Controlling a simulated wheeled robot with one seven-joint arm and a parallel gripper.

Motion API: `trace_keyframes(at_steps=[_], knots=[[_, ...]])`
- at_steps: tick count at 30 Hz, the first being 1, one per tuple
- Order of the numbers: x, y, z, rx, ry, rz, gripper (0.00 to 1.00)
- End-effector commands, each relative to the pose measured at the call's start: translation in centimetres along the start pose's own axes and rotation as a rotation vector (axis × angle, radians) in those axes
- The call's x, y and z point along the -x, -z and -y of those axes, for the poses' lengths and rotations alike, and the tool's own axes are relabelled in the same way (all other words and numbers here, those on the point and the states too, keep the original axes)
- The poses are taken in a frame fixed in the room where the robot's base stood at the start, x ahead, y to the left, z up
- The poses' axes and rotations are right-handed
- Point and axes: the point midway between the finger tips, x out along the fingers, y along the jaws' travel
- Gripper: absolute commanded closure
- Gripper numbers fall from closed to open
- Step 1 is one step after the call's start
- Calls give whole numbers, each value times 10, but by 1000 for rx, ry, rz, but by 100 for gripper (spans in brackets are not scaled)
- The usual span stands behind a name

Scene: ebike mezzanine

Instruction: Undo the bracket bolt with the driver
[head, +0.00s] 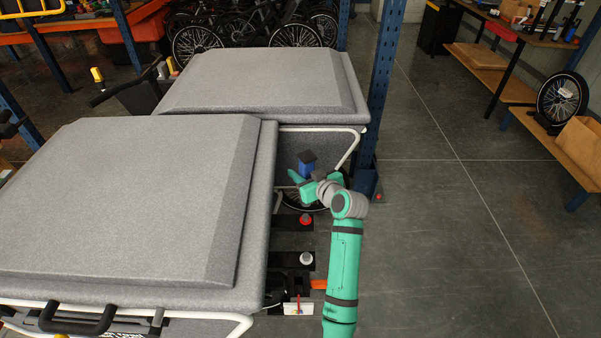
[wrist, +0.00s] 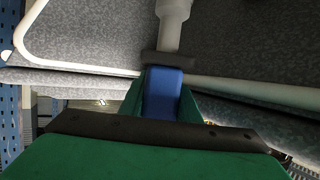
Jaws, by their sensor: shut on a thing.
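My gripper (head: 309,179) is raised beside the front of the rear grey cargo box, at the end of my green arm. It is shut on a blue block-shaped handle (head: 306,169) with a dark top, which I take to be the driver. In the wrist view the blue handle (wrist: 162,92) sits between the green fingers. A dark collar and a pale grey shaft (wrist: 172,25) extend from it, and the far end runs out of frame. I cannot make out the bracket bolt in either view.
Two covered grey cargo boxes (head: 130,200) fill the left. Dark plates with a red knob (head: 305,219) and a pale knob (head: 306,258) lie below my gripper, near an orange piece (head: 318,284). A blue post (head: 383,80) stands behind.

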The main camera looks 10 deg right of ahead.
Motion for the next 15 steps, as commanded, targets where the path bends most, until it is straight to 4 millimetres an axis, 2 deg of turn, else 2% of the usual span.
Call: trace_keyframes(at_steps=[15], knots=[[-1,-4,0,0,-1,-1,100]])
